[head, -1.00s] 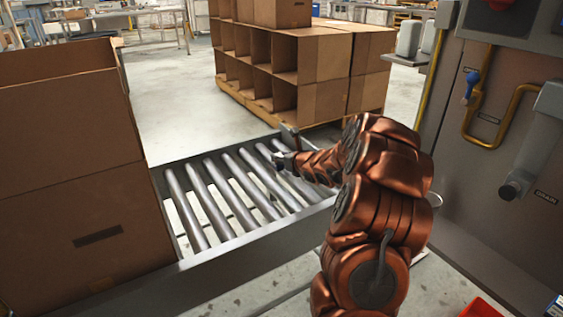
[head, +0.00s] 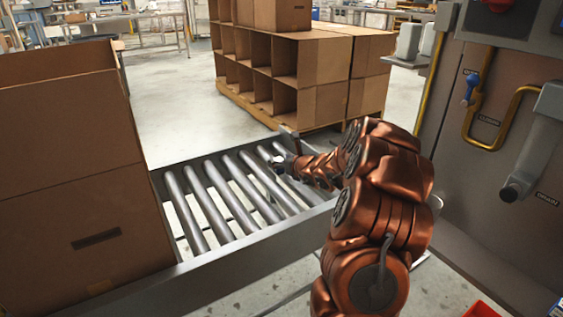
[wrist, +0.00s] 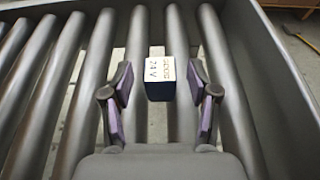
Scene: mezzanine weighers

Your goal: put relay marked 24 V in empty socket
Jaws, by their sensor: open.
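The relay (wrist: 160,79) is a small dark blue block with a pale label reading "24 V". In the wrist view it is on the conveyor rollers, between my two fingers in the picture. My gripper (wrist: 160,90) is open, with a gap on each side of the relay. I cannot tell exactly how far above the relay the fingertips are. In the head view my gripper (head: 283,163) is low over the far right end of the rollers, and the relay cannot be made out there. No socket can be made out in either view.
The roller conveyor (head: 160,268) has raised metal side rails. A large cardboard box (head: 80,190) stands at its left. Cardboard bins (head: 322,100) stand on a pallet behind it. A cabinet (head: 490,160) with yellow pipes rises at the right. Open floor lies at the back left.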

